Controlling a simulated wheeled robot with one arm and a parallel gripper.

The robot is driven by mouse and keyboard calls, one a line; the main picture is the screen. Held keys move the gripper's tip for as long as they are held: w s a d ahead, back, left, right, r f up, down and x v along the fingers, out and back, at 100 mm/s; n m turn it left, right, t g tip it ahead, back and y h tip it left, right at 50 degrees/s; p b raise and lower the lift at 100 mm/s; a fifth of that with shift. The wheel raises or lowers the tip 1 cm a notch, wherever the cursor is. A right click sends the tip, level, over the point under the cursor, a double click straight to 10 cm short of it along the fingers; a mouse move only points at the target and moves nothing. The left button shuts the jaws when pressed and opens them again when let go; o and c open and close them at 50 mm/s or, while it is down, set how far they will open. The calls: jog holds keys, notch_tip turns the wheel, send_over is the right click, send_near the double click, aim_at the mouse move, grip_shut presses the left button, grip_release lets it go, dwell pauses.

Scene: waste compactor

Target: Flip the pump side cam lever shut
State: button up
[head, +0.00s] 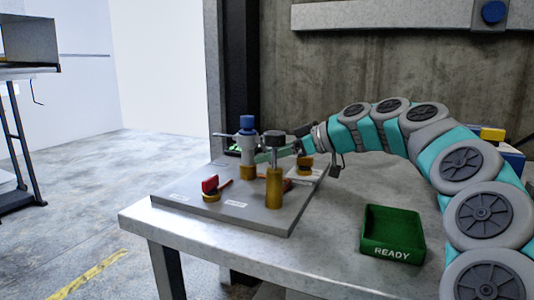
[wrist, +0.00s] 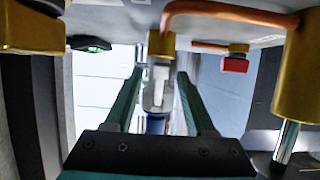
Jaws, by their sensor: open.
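My gripper (head: 268,156) reaches in from the right above the grey plate (head: 235,213). Its teal jaws are apart, and in the wrist view the gripper (wrist: 160,95) has a blue-capped coupling (wrist: 158,90) showing between its fingers; contact cannot be told. In the head view the coupling (head: 247,140) stands upright. A red-tipped lever (head: 210,185) on a brass base sits front left; its red tip (wrist: 235,64) also shows in the wrist view. A brown bar (wrist: 225,12) crosses near the top there. Labels are unreadable, so I cannot tell which is the pump side lever.
A black-topped brass post (head: 274,188) stands in front of my gripper. A brass block (head: 305,170) sits beside my wrist. A green READY tray (head: 392,236) lies on the bare right part of the table (head: 330,240). A concrete wall (head: 400,75) is behind.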

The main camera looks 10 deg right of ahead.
jog(key=shift+w+a+f, duration=0.15)
jog(key=shift+w+a, duration=0.05)
jog(key=shift+a, duration=0.1)
grip_shut()
dwell(0.5)
